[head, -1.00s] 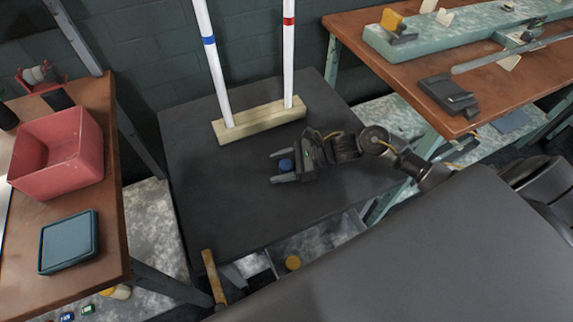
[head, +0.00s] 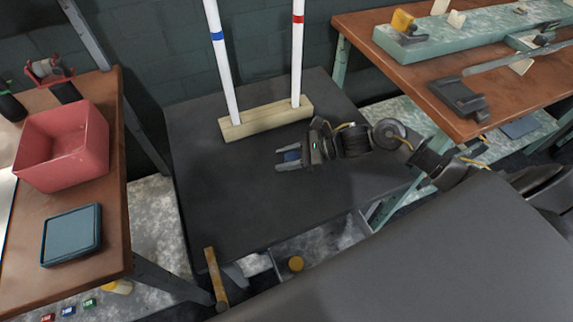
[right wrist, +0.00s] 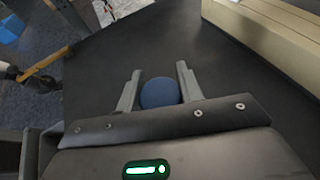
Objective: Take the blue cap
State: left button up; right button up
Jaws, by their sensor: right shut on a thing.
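The blue cap (right wrist: 160,93) shows in the right wrist view as a round dark blue thing between the two fingers of my right gripper (right wrist: 158,88). In the head view the blue cap (head: 292,156) also shows between the fingers of my right gripper (head: 288,160), over the dark table (head: 230,200). The gripper is shut on the cap. I cannot tell whether the cap still touches the table top. My left gripper is not in view.
A wooden block (head: 266,121) holds two upright white tubes, one with a blue band (head: 217,36) and one with a red band (head: 298,19), just behind my right gripper. A pink bin (head: 62,148) and a blue-grey tray (head: 71,235) stand on the left bench.

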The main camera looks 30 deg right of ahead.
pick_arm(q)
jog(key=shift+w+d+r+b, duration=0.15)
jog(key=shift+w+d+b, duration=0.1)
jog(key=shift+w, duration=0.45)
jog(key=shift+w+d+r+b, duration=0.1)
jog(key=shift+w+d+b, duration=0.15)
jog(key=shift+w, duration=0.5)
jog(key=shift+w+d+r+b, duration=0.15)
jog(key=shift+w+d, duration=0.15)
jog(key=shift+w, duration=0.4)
pick_arm(e)
jog(key=s+d+r, duration=0.8)
jog(key=s+r, duration=0.1)
jog(key=s, duration=0.2)
jog(key=shift+s+r, duration=0.2)
jog(key=shift+r, duration=0.05)
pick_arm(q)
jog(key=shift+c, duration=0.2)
